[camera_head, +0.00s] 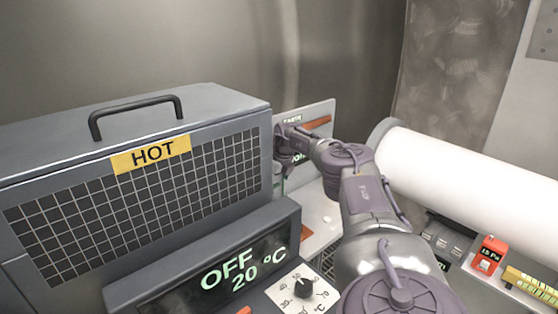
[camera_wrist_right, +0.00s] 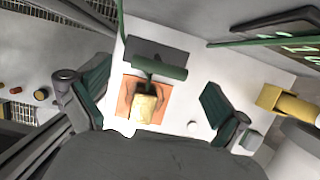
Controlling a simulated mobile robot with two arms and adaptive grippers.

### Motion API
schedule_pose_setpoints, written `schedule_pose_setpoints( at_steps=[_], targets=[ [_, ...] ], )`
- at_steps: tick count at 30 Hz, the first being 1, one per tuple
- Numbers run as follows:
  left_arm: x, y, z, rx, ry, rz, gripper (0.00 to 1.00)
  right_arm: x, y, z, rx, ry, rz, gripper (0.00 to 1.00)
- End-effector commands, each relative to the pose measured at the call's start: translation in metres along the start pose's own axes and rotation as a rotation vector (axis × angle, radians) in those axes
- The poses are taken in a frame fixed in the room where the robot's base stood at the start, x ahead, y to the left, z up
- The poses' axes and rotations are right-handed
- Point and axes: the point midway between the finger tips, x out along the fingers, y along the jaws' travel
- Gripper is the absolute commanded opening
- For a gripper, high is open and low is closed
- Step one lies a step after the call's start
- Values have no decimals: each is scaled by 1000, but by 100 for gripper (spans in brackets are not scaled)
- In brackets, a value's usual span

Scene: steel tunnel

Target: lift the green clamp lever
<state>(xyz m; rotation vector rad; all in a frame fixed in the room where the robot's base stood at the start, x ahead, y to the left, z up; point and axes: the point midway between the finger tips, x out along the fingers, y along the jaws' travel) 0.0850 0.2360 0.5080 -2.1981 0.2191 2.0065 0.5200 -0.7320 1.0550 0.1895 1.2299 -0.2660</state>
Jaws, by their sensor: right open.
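The green clamp lever (camera_wrist_right: 160,68) shows in the right wrist view as a dark green bar lying crosswise. Below it in that view is a yellowish block (camera_wrist_right: 145,108) on an orange patch (camera_wrist_right: 125,95) of a pale plate. My right gripper (camera_wrist_right: 157,82) is open, with one dark green padded finger on each side of the lever and block. Both fingers look apart from the lever. In the head view my right gripper (camera_head: 287,145) is at the panel behind the grey heater box, which partly hides it. I cannot make out the lever there. My left gripper is not in view.
The grey box marked HOT (camera_head: 235,165) stands close left of my right gripper. Its display (camera_head: 225,272) reads OFF, 20 °C. A large white cylinder (camera_head: 460,170) lies on the right, with a red box (camera_head: 489,254) in front. A yellow part (camera_wrist_right: 285,103) is right of the gripper.

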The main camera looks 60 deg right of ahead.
Motion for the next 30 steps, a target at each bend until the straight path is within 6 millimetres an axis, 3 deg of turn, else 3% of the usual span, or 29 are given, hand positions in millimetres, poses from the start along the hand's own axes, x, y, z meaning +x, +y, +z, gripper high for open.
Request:
schedule_pose_setpoints(
  at_steps=[6,12,25,30],
  targets=[
    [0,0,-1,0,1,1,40,-46,-1,2,1,-7,3,100],
    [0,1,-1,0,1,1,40,-76,0,2,1,-5,2,100],
    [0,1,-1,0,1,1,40,-87,0,1,1,-2,0,100],
    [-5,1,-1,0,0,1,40,-80,5,3,4,4,9,72]
  ],
)
